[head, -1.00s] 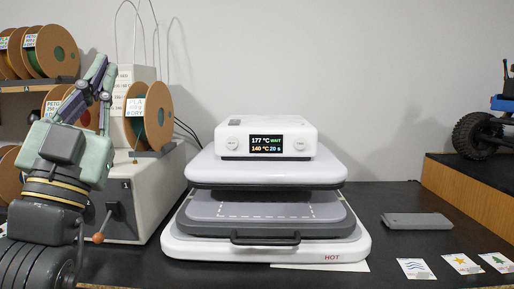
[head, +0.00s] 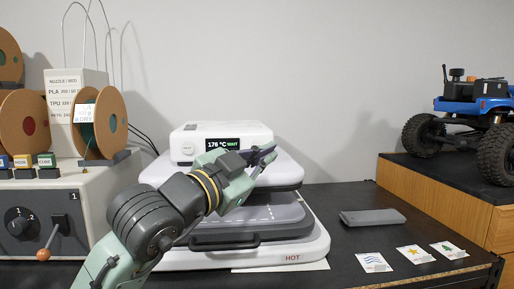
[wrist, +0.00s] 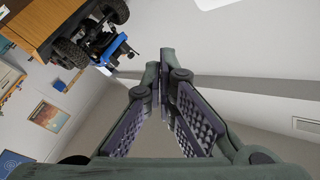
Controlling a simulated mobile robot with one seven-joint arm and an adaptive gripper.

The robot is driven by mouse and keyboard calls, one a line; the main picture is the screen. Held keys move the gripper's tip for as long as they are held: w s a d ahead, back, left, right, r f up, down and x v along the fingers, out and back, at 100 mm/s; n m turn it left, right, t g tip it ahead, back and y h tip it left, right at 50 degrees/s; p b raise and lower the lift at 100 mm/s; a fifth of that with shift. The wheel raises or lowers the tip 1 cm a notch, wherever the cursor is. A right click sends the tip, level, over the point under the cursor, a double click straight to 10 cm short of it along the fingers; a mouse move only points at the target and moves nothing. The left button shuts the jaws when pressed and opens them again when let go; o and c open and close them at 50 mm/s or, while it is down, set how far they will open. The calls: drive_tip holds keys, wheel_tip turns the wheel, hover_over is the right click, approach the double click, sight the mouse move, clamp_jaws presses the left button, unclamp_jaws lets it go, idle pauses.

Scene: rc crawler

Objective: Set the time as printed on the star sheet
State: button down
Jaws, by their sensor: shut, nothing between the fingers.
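The white heat press (head: 290,172) stands on the dark table with its upper plate raised. Its display (head: 224,144) reads 176 °C WAIT; my arm covers its lower line, and the right-hand knob is hidden or unclear. The left knob (head: 187,148) shows. The star sheet (head: 413,254), a small white card with a yellow star, lies on the table at the right; its print is too small to read. My gripper (head: 270,152) is shut and empty, in front of the press head's right side. In the wrist view my gripper (wrist: 165,60) points away from the press.
Wave (head: 374,262) and tree (head: 448,250) cards flank the star card. A grey flat block (head: 372,217) lies behind them. A blue crawler (head: 488,105) stands on a wooden cabinet (head: 440,195) at the right. Spools and a lever box (head: 80,200) stand at the left.

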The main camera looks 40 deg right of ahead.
sight(257, 146)
drive_tip(key=shift+w+d+p, duration=0.3)
drive_tip(key=shift+w+d, duration=0.45)
drive_tip(key=shift+w, duration=0.5)
drive_tip(key=shift+w+d+p, duration=0.35)
drive_tip(key=shift+w+d, duration=0.4)
drive_tip(key=shift+w, duration=0.55)
drive_tip(key=shift+w+d+p, duration=0.3)
drive_tip(key=shift+w+d, duration=0.45)
drive_tip(key=shift+w, duration=0.5)
drive_tip(key=shift+w+d, duration=0.25)
drive_tip(key=shift+w, duration=0.05)
